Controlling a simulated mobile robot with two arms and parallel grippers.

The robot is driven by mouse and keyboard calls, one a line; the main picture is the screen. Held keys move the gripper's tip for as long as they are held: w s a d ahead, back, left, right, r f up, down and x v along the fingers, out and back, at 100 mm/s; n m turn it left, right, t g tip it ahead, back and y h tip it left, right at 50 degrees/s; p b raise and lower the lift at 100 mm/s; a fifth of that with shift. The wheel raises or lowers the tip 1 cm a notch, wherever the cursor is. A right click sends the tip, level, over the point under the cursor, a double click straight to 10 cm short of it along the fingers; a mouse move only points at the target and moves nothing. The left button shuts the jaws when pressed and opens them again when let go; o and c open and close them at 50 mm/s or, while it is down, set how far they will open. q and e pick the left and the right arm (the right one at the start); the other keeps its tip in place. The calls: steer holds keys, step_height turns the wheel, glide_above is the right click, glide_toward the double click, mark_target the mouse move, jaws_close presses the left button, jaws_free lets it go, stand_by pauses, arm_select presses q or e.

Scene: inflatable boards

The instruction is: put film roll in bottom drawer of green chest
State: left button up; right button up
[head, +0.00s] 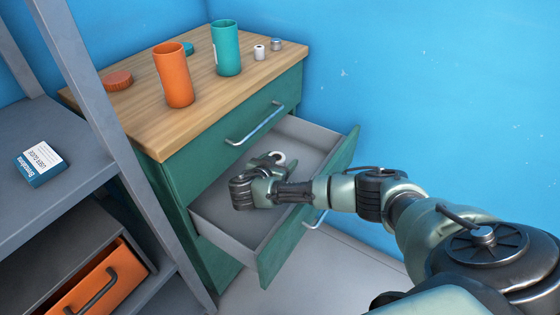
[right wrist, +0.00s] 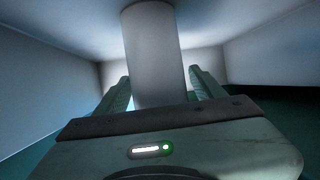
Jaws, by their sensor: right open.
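The green chest (head: 185,185) has a wooden top. An upper drawer with a metal handle (head: 255,125) is shut, and the drawer (head: 225,230) below it is pulled out. My right gripper (head: 268,170) is inside this open drawer. It is open, with its fingers on either side of a pale cylinder (right wrist: 153,55) in the right wrist view, which looks like the film roll. A pale round piece of it (head: 279,157) shows by the gripper in the head view. Whether it touches the drawer floor or the fingers, I cannot tell. My left gripper is not in view.
On the chest top stand an orange canister (head: 174,75), a teal canister (head: 226,48), an orange lid (head: 118,81), a small white roll (head: 259,52) and a grey can (head: 276,44). A grey shelf (head: 50,145) with a blue box (head: 40,163) stands left. A blue wall is right.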

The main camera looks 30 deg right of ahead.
arm_select(q)
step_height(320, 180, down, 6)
steer(key=p, duration=0.1)
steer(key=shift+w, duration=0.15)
arm_select(e)
steer(key=v, duration=0.7)
steer(key=shift+s+a, duration=0.1)
steer(key=shift+a, duration=0.05)
arm_select(q)
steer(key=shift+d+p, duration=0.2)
steer(key=shift+p, duration=0.2)
